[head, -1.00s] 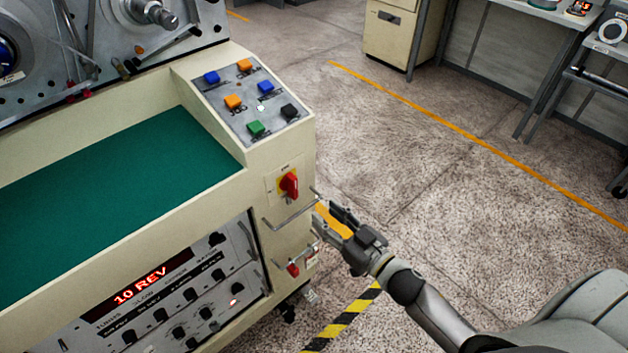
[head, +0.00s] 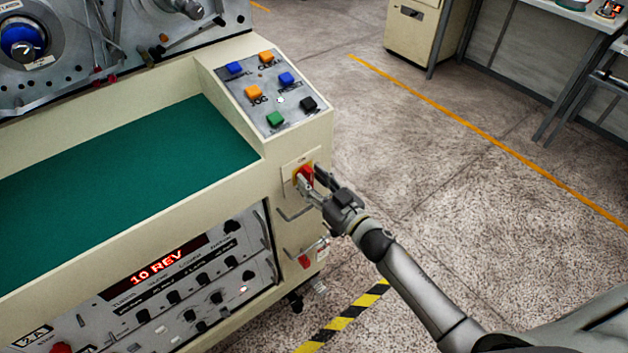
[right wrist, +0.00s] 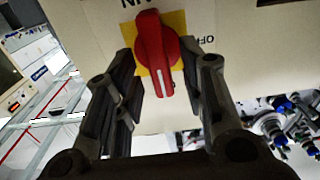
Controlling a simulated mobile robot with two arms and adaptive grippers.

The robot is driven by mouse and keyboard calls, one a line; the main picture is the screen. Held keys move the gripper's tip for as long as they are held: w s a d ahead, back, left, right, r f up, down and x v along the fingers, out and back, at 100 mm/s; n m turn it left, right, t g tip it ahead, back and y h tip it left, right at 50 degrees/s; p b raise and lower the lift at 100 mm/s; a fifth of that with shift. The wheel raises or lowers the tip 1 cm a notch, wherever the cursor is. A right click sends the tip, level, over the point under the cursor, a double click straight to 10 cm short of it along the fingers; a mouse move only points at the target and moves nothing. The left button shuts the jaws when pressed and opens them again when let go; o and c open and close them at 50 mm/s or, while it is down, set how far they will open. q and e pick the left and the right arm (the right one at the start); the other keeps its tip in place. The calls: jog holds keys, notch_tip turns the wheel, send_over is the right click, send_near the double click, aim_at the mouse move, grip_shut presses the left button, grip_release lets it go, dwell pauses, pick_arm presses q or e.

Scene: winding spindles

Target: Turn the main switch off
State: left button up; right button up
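The main switch is a red rotary knob (head: 306,173) on a yellow plate on the front of the cream machine. In the right wrist view the knob (right wrist: 156,55) points along the upright line of the picture, with a white mark at its lower end and the label "OFF" to its right. My right gripper (head: 311,185) is at the switch and partly hides it in the head view. In the right wrist view its fingers (right wrist: 164,88) are apart on either side of the knob, with gaps visible between them and the knob. My left gripper is not in view.
Metal handles (head: 295,213) stick out just below the switch, near my right gripper. A button panel (head: 270,95) is above, and a control unit reading "10 REV" (head: 158,267) is at lower left. Open floor lies to the right.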

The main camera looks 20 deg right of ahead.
jog(key=shift+c, duration=0.5)
grip_shut()
jog(key=shift+n, duration=0.3)
jog(key=n, duration=0.3)
jog(key=shift+s+a+f+n, duration=0.1)
jog(key=shift+a+n, duration=0.1)
jog(key=shift+n, duration=0.1)
jog(key=n, duration=0.2)
jog(key=n+b, duration=0.1)
jog(key=n, duration=0.1)
jog(key=shift+s+a+f+n, duration=0.1)
jog(key=shift+a+f+n, duration=0.1)
jog(key=shift+n, duration=0.1)
jog(key=n+b, duration=0.1)
jog(key=n, duration=0.3)
jog(key=shift+a+f, duration=0.1)
jog(key=shift+f, duration=0.1)
jog(key=n, duration=0.2)
jog(key=n+b, duration=0.1)
jog(key=n, duration=0.2)
jog(key=shift+a+f, duration=0.1)
jog(key=shift+f, duration=0.1)
